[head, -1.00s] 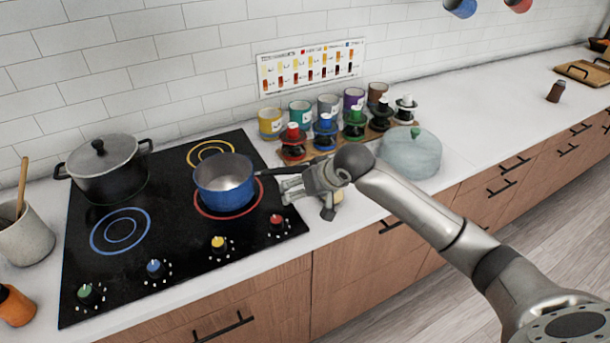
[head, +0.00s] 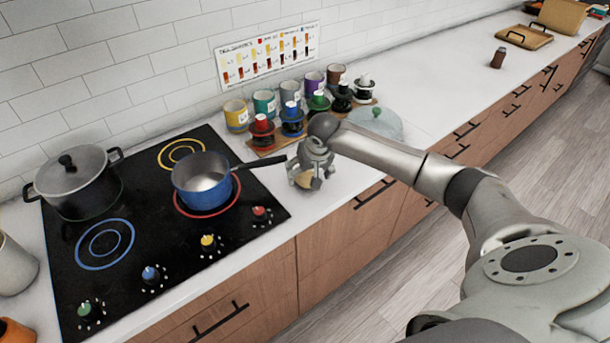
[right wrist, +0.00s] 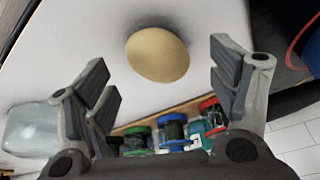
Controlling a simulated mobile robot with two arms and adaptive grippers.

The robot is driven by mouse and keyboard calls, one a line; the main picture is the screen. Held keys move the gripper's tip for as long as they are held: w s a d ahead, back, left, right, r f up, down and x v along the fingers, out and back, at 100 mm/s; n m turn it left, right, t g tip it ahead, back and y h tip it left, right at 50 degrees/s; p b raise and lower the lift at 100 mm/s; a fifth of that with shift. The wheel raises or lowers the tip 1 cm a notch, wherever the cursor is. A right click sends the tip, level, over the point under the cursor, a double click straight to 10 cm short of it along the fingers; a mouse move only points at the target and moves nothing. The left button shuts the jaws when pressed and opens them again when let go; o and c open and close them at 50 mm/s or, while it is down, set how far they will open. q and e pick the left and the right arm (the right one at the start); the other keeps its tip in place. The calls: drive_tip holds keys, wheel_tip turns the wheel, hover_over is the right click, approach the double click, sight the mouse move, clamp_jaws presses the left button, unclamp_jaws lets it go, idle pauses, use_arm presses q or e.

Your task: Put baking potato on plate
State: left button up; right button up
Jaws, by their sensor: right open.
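The baking potato (head: 305,180) is tan and rests on the white counter just right of the stove. My right gripper (head: 305,182) points down over it, with the fingers partly hiding it in the head view. In the right wrist view the whole oval potato (right wrist: 157,54) shows between and ahead of the spread fingers (right wrist: 160,66). The right gripper is open and holds nothing; whether a finger touches the potato cannot be told. No plate can be made out in either view. My left gripper is not in view.
A blue pot (head: 201,184) stands on the stove (head: 150,240), its handle reaching toward my gripper. Mugs and colored-knob holders (head: 291,122) stand behind. A glass dome (head: 374,122) is behind my right arm. A dark pot (head: 72,183) is at left. The counter farther right is mostly clear.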

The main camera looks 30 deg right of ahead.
sight(307, 175)
drive_tip(key=shift+p+x, duration=0.3)
drive_tip(key=shift+x, duration=1.45)
drive_tip(key=shift+c, duration=0.2)
drive_tip(key=c, duration=1.2)
drive_tip(key=shift+r, duration=0.1)
drive_tip(key=shift+c, duration=0.4)
drive_tip(key=shift+r, duration=0.1)
